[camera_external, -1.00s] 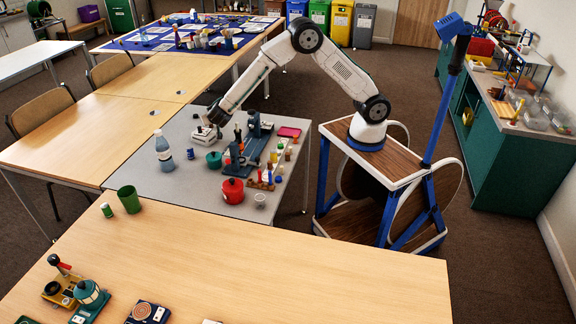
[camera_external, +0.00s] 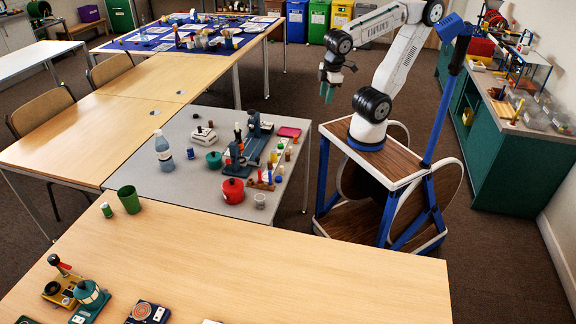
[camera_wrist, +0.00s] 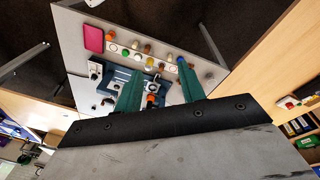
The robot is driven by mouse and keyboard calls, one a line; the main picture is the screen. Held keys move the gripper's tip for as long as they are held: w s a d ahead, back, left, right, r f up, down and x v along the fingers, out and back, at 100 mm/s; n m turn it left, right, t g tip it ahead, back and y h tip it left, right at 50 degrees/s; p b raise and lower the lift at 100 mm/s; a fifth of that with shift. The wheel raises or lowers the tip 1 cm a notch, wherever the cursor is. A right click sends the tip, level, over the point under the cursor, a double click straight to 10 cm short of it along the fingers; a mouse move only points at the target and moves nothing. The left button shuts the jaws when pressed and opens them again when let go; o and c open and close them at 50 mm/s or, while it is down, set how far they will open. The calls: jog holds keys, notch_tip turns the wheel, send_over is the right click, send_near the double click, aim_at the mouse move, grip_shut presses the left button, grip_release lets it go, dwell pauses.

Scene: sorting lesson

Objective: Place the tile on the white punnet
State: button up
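A small white, low, boxy thing (camera_external: 203,134) stands at the back left of the grey table; it looks like the white punnet, with something flat and darker in or on it that is too small to make out. A flat magenta slab (camera_external: 289,132) lies at the table's back right and shows in the wrist view (camera_wrist: 94,38); I cannot tell whether it is the tile. My gripper (camera_external: 328,92) is raised off the table's back right, pointing down. In the wrist view its two green fingers (camera_wrist: 160,88) are apart with nothing held between them.
The grey table (camera_external: 185,187) holds a blue-and-grey stand (camera_external: 252,140), a teal pot (camera_external: 214,160), a red pot (camera_external: 233,190), a clear bottle (camera_external: 164,152) and several small coloured pieces. The front wooden table stands close by.

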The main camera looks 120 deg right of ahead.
jog(key=s+a+n, duration=0.1)
jog(key=s, duration=0.1)
jog(key=s+a+f+n+y, duration=0.1)
jog(key=s+a, duration=0.1)
jog(key=shift+a+y, duration=0.15)
jog(key=shift+y, duration=0.15)
